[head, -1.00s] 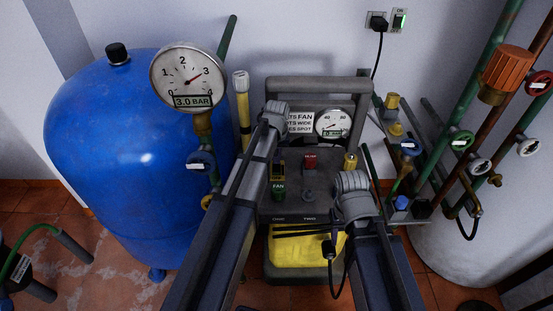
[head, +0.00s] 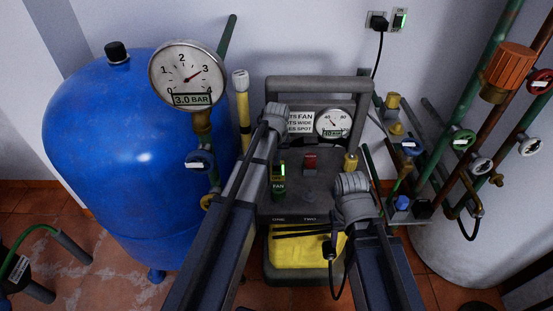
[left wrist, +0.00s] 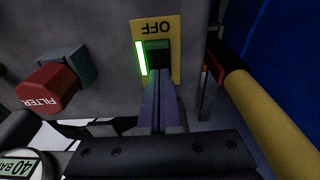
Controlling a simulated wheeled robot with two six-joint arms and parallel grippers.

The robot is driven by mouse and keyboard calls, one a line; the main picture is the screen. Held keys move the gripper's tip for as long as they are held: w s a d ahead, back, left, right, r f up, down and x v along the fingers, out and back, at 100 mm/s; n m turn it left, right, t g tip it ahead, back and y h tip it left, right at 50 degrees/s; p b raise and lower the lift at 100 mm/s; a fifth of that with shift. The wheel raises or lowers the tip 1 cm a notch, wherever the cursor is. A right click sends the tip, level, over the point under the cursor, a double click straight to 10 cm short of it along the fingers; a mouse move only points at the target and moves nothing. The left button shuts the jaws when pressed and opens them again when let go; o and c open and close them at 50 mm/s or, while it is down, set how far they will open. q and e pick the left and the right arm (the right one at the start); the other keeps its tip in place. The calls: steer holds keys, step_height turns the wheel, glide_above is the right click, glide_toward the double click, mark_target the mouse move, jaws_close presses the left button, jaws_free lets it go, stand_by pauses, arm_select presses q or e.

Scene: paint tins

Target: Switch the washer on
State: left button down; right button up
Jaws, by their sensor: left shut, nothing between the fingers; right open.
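The washer (head: 290,212) is a dark grey machine with a yellow lower part, standing in the middle of the head view. Its switch shows in the left wrist view as a dark green rocker (left wrist: 158,52) on a yellow plate marked OFF, with a lit green strip (left wrist: 140,58) beside it. The green light also shows in the head view (head: 283,168). The washer's gauge (head: 333,122) reads about 40 bar. My left gripper (left wrist: 158,84) is shut and empty, its tips at the rocker and seemingly touching it. My right gripper (head: 275,231) is open and empty before the washer's yellow part.
A blue tank (head: 110,150) with a 3.0 bar gauge (head: 187,76) stands left. Pipes and valves (head: 460,140) crowd the right. A wall socket (head: 399,20) shows ON.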

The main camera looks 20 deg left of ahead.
arm_select(q)
steer(key=shift+s+d+r, duration=0.15)
steer(key=shift+s+r, duration=0.1)
steer(key=shift+s, duration=0.3)
steer(key=shift+p, duration=0.3)
step_height(320, 180, up, 14)
steer(key=w+p, duration=0.2)
steer(key=p, duration=1.1)
steer(key=shift+a+p, duration=0.25)
steer(key=shift+p, duration=0.05)
steer(key=shift+f, duration=0.1)
steer(key=s+d+r+m+p, duration=0.2)
steer(key=s+d+r+p, duration=0.1)
steer(key=s, duration=0.5)
steer(key=s+d+r+m+g+p, duration=0.1)
steer(key=s+d+r+m+p, duration=0.1)
steer(key=s+d, duration=0.4)
steer(key=s+d+r+m+p, duration=0.3)
steer(key=s+d+r+p, duration=0.1)
steer(key=s, duration=0.7)
steer(key=shift+d+g+y, duration=0.4)
steer(key=shift+d, duration=0.25)
